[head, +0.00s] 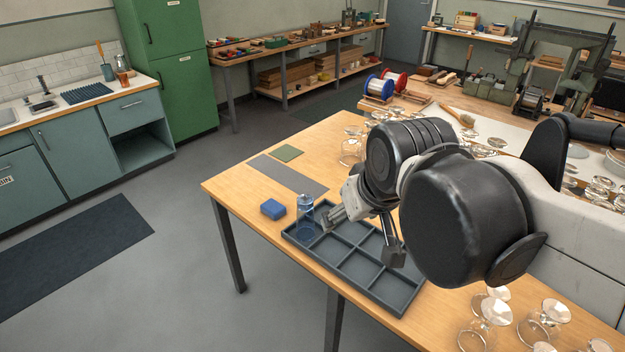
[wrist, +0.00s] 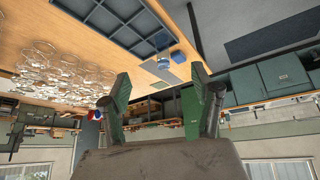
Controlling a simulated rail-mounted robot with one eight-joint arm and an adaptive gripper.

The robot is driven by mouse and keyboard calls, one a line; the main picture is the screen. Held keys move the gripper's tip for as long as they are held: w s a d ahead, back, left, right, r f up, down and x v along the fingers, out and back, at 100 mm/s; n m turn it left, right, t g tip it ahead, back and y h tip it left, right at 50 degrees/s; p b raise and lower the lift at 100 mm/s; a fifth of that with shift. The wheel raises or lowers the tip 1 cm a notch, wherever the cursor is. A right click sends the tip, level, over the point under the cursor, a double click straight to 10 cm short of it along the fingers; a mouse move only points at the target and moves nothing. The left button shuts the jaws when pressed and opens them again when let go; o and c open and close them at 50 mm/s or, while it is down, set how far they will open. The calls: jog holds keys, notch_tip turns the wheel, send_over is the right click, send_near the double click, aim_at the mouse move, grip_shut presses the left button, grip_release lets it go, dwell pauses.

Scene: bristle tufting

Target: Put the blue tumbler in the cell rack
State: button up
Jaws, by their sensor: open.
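The clear blue tumbler (head: 305,210) stands upright at the left corner of the dark cell rack (head: 372,290) and appears to be inside that corner cell. In the wrist view the tumbler (wrist: 160,40) shows at the corner of the rack (wrist: 112,28), with the picture upside down. My gripper (head: 364,236) is open and empty, to the right of the tumbler and above the rack. Its two fingers are spread apart in the wrist view (wrist: 161,86). The cells in view apart from the tumbler's look empty; my arm hides the rack's right part.
A blue block (head: 272,208) lies left of the rack, near the table edge. Several clear glasses stand upside down on the table (head: 234,187), including one (head: 351,150) behind my arm and others at front right.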

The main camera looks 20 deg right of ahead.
jog(key=shift+m+t, duration=0.4)
jog(key=shift+t, duration=0.1)
jog(key=shift+s+f, duration=0.3)
jog(key=shift+s, duration=0.35)
jog(key=shift+s+f, duration=0.35)
jog(key=shift+s, duration=0.35)
jog(key=shift+s+f, duration=0.3)
jog(key=shift+s, duration=0.35)
